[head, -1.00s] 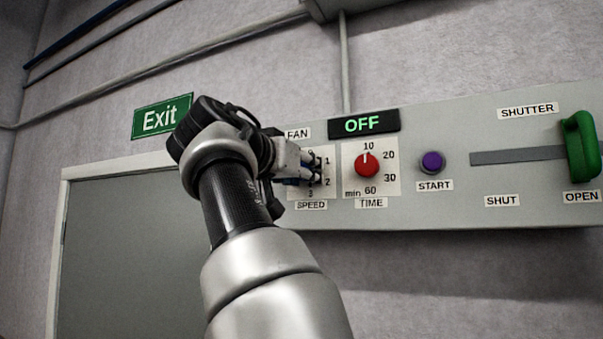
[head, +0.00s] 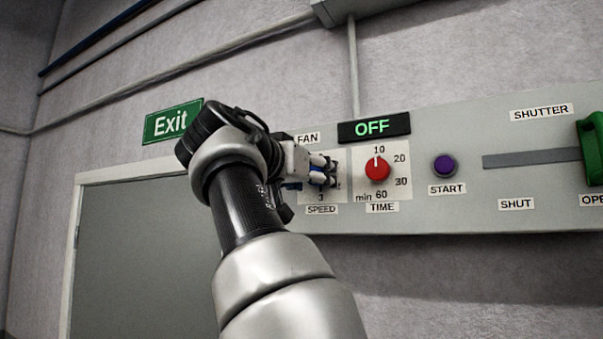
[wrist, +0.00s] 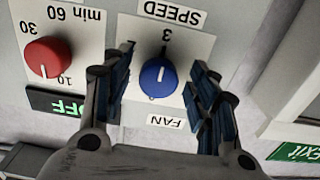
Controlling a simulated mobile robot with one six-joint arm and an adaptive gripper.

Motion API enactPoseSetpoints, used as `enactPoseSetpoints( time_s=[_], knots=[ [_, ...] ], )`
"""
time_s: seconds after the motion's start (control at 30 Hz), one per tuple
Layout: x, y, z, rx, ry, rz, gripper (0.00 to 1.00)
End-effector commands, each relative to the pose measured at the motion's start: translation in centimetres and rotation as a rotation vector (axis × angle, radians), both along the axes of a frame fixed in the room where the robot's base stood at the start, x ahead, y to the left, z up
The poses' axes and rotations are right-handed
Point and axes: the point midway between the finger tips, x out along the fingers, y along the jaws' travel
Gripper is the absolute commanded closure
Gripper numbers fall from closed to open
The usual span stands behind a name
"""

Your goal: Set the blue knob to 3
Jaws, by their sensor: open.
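The blue knob (wrist: 157,77) is on the fan speed dial plate (wrist: 185,48), shown upside down in the wrist view. In the head view my gripper (head: 332,172) is in front of the speed dial and hides the knob and most numbers. The 3 still shows below the fingers.
The red time knob (head: 377,170) sits close to the right of the speed dial, with the purple START button (head: 445,165) and green shutter handle (head: 592,150) farther right. The display (head: 374,127) above reads OFF. A door (head: 150,250) is at left.

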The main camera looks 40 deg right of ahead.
Motion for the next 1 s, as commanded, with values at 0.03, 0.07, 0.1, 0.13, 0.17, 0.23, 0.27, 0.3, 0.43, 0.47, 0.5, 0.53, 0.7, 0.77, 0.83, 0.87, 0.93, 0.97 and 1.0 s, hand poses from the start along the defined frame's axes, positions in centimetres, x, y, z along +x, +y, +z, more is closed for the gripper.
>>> enactPoseSetpoints(
  time_s=[0.03,0.07,0.1,0.13,0.17,0.23,0.27,0.3,0.43,0.47,0.5,0.53,0.7,0.77,0.83,0.87,0.93,0.97,1.0],
  knots=[
    [-0.2,0.7,0.0,0.001,0.0,0.005,0.46],
    [-0.4,1.1,0.1,-0.001,-0.001,0.005,0.46],
    [-0.6,1.8,0.1,0.0,-0.001,0.007,0.46],
    [-0.9,2.3,0.1,-0.001,0.0,0.006,0.46],
    [-1.2,2.9,0.1,-0.001,-0.001,0.008,0.46],
    [-1.7,4.4,0.1,0.0,0.0,0.009,0.46],
    [-2.0,5.1,0.1,-0.002,-0.002,0.009,0.46],
    [-2.3,5.9,0.0,-0.001,-0.001,0.009,0.46],
    [-3.2,8.2,0.0,-0.001,0.0,0.008,0.46],
    [-3.4,8.6,0.0,-0.001,0.0,0.007,0.46],
    [-3.6,9.1,0.0,0.0,-0.001,0.006,0.46],
    [-3.8,9.4,0.0,-0.001,-0.001,0.006,0.46],
    [-4.3,10.5,0.0,-0.001,-0.001,0.003,0.46],
    [-4.4,10.6,0.0,-0.001,-0.001,0.001,0.46],
    [-4.5,10.6,0.0,-0.001,-0.001,0.0,0.46],
    [-4.5,10.6,0.0,-0.001,-0.001,0.0,0.46],
    [-4.5,10.6,0.0,-0.001,-0.001,0.0,0.46],
    [-4.5,10.6,0.0,-0.001,-0.001,0.0,0.46],
    [-4.4,10.6,0.0,-0.001,-0.001,0.0,0.46]
  ],
)
